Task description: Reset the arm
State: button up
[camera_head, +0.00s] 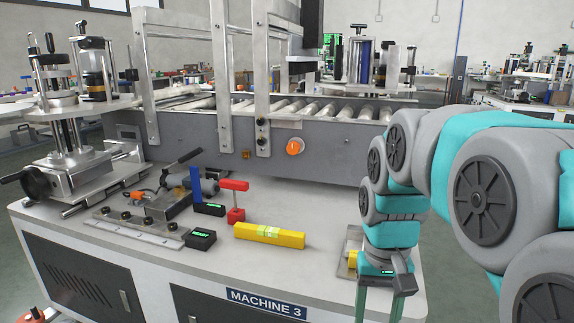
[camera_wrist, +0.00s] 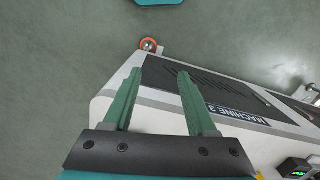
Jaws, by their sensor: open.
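My arm reaches in from the right side of the head view and bends down near the right end of the machine's bench top. My gripper (camera_head: 380,300) has green fingers that point down at the front right edge of the bench; their tips are cut off by the bottom of the picture. In the wrist view my gripper (camera_wrist: 157,85) is open, its two fingers wide apart, with nothing between them but the bench front and floor beyond.
The white bench top (camera_head: 330,270) holds a yellow level (camera_head: 270,235), a red clamp-like part (camera_head: 235,202), a blue upright part (camera_head: 195,184), small black boxes with green displays (camera_head: 200,238) and a steel ruler (camera_head: 135,234). A roller conveyor (camera_head: 320,108) stands behind. The bench front reads MACHINE 3 (camera_head: 266,302).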

jog(key=s+f, duration=0.4)
jog(key=s, duration=0.5)
jog(key=s+f+n, duration=0.1)
jog(key=s+f, duration=0.3)
jog(key=s, duration=0.5)
jog(key=shift+f+g+p, duration=0.3)
jog(key=shift+g+p, duration=0.1)
